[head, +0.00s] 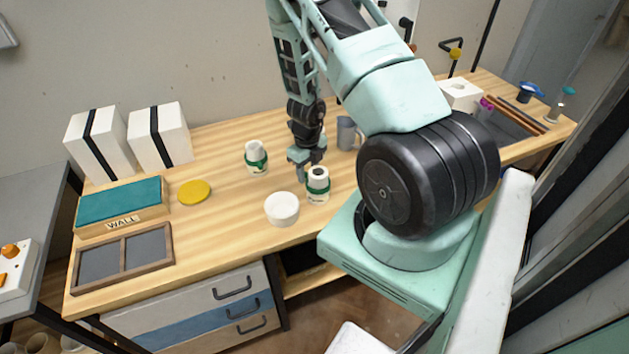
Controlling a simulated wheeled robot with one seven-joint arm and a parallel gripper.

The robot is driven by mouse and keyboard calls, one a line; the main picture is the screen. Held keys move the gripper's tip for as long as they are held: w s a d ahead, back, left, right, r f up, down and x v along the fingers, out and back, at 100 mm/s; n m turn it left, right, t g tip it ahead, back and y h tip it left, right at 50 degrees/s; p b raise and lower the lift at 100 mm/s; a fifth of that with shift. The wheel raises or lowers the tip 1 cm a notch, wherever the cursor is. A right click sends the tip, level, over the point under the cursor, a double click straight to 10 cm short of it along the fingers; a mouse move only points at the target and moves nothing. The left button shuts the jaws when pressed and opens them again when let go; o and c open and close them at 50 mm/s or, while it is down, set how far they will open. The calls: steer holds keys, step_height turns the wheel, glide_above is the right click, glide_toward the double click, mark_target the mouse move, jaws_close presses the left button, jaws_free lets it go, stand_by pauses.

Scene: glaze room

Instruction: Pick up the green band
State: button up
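Two green bands are in view, each around a white upright jar on the wooden table. One green band (257,164) circles the left jar (253,147). The other green band (318,190) circles the right jar (317,174), nearer the table's front edge. My gripper (304,172) points down just behind and left of the right jar, close to its top. I cannot tell whether it touches the jar. The fingers are small and partly overlapped, so their opening is unclear.
A white bowl (282,208) stands front left of the right jar. A grey mug (346,134) stands behind my gripper. A yellow disc (194,192), a teal-topped box (121,204) and two white blocks (160,136) are left. Bare table lies between disc and bowl.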

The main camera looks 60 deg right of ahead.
steer(key=shift+f, duration=0.1)
steer(key=shift+c, duration=0.3)
jaws_close()
step_height(320, 180, up, 10)
steer(key=shift+p, duration=0.45)
